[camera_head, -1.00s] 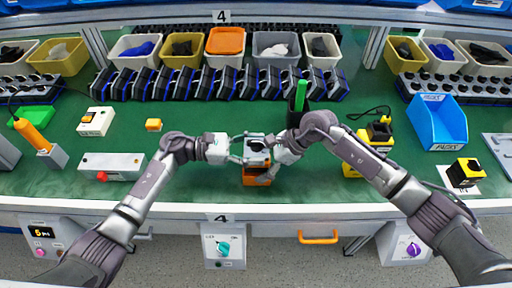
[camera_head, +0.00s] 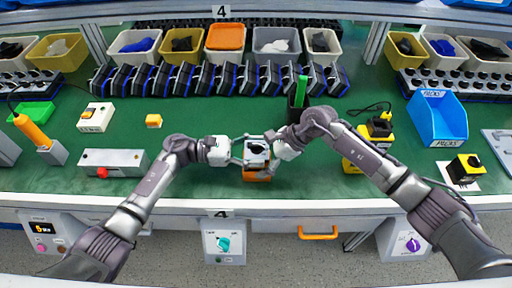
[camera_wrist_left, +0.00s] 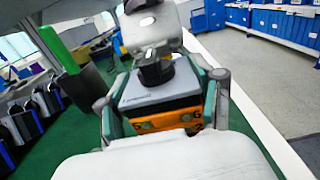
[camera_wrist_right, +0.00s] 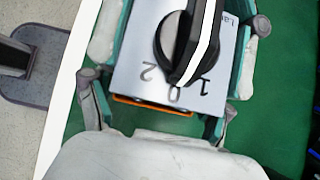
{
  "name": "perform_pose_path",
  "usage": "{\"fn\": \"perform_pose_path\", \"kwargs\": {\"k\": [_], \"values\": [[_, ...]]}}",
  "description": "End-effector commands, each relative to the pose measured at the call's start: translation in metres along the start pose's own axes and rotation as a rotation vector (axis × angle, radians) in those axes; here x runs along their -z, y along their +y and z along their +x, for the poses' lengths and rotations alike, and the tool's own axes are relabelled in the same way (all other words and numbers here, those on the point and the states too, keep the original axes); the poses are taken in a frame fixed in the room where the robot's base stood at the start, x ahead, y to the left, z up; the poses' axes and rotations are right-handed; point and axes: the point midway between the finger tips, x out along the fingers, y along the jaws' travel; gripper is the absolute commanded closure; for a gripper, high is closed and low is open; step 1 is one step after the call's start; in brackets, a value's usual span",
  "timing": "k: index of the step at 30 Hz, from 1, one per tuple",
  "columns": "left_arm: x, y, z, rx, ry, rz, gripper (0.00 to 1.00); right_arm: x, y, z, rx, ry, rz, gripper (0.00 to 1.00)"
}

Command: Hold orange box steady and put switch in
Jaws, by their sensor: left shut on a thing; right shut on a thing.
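The orange box (camera_head: 258,175) stands on the green table near its front edge. The switch (camera_head: 256,150), a grey plate with a black knob, sits over the box's top. In the left wrist view the plate (camera_wrist_left: 158,90) lies close above the orange box (camera_wrist_left: 165,122); whether it is fully seated I cannot tell. My left gripper (camera_head: 243,152) is shut on the box from the left. My right gripper (camera_head: 277,160) comes from the right and is shut on the switch. In the right wrist view the knob (camera_wrist_right: 190,45) and plate show, with a thin orange rim (camera_wrist_right: 150,104) along one edge.
A grey box with a red button (camera_head: 113,163) and a small yellow block (camera_head: 153,121) are to the left. Yellow boxes (camera_head: 355,165) and a blue bin (camera_head: 437,120) are to the right. A row of dark parts and bins stands behind.

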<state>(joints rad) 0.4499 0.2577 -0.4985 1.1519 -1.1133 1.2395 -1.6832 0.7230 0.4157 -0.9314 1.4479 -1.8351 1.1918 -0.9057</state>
Motion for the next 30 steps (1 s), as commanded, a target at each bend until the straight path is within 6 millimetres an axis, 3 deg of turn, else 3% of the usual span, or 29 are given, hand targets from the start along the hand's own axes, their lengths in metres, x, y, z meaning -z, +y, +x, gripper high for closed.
{"fn": "perform_pose_path", "kwargs": {"k": [8,9,14,24,30], "values": [[0.008,0.001,0.000,0.000,-0.001,0.000,0.77,0.001,0.001,0.001,-0.002,0.001,0.001,0.56],[0.008,0.001,0.000,0.000,-0.001,0.001,0.29,0.001,0.001,0.001,-0.002,0.001,0.001,0.56],[0.008,0.000,0.000,0.000,-0.001,0.001,0.05,0.001,0.001,0.001,-0.001,0.001,0.001,0.56],[0.009,0.000,-0.002,-0.001,0.002,-0.001,0.05,0.001,0.000,0.000,-0.001,0.001,0.001,0.56],[0.009,0.000,-0.028,-0.002,0.004,-0.001,0.05,0.001,0.000,0.000,-0.001,0.001,0.001,0.56]]}}
